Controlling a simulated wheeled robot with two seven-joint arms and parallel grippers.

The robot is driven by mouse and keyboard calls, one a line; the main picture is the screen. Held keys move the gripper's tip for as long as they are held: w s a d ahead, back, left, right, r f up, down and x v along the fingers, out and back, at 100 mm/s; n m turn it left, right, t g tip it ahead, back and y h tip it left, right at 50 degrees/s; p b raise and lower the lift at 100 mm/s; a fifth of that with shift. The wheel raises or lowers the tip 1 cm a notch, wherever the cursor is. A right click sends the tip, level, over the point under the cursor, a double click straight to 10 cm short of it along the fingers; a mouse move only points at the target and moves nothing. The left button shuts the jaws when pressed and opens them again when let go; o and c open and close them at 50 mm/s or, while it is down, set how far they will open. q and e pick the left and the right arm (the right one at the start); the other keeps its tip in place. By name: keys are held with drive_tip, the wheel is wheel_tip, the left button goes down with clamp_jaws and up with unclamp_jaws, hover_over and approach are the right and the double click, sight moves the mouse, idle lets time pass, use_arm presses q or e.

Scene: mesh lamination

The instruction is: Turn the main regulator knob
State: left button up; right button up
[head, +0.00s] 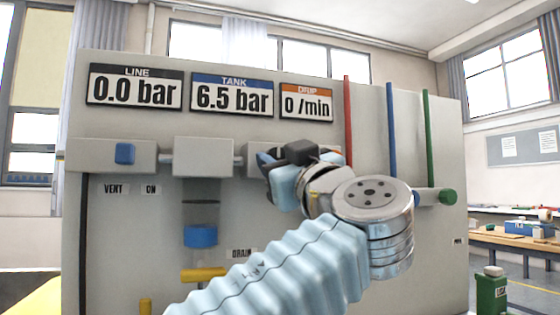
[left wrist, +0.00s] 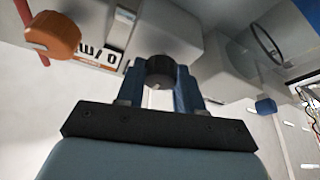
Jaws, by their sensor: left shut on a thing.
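The dark regulator knob (left wrist: 160,70) sits on a grey block of the panel, between the two blue fingers of my left gripper (left wrist: 161,88) in the left wrist view. The fingers are shut on its sides. In the head view my left gripper (head: 285,168) reaches the panel from the front right, and the dark knob (head: 300,151) shows partly at its fingers. My wrist and arm hide the panel around and below it. The LINE display (head: 134,87) reads 0.0 bar, the TANK display (head: 232,95) 6.5 bar and the DRIP display (head: 306,103) 0 /min. My right gripper is not in view.
A blue knob (head: 125,153) is at the panel's left above VENT and ON labels. A blue-banded bowl (head: 201,235) hangs above a yellow handle (head: 204,274) near DRAIN. Red, blue and green tubes run at the right. An orange knob (left wrist: 52,35) is near the gripper.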

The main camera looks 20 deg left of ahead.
use_arm(q)
drive_tip(key=shift+f+m, duration=0.1)
drive_tip(key=shift+m, duration=0.4)
drive_tip(key=m+t+h, duration=0.1)
drive_tip(key=m+h, duration=0.1)
drive_tip(key=m, duration=0.3)
drive_tip(key=m+t+h, duration=0.1)
drive_tip(key=m+h, duration=0.2)
drive_tip(key=m, duration=0.2)
drive_tip(key=m+t+h, duration=0.1)
drive_tip(key=m+h, duration=0.2)
drive_tip(key=m, duration=0.3)
drive_tip(key=shift+s+a+r, duration=0.1)
drive_tip(key=shift+a+r, duration=0.1)
drive_tip(key=shift+r, duration=0.1)
drive_tip(key=m+h+p, duration=0.1)
drive_tip(key=m+p, duration=0.2)
drive_tip(key=m, duration=0.1)
drive_tip(key=shift+m+h, duration=0.3)
drive_tip(key=shift+h, duration=0.1)
drive_tip(key=shift+m+g+p, duration=0.4)
drive_tip(key=shift+m+p, duration=0.15)
drive_tip(key=shift+m, duration=0.45)
drive_tip(key=m+h, duration=0.1)
drive_tip(key=m, duration=0.1)
drive_tip(key=shift+m+g, duration=0.3)
drive_tip(key=shift+g, duration=0.1)
drive_tip(key=shift+m+g, duration=0.7)
drive_tip(key=shift+m, duration=1)
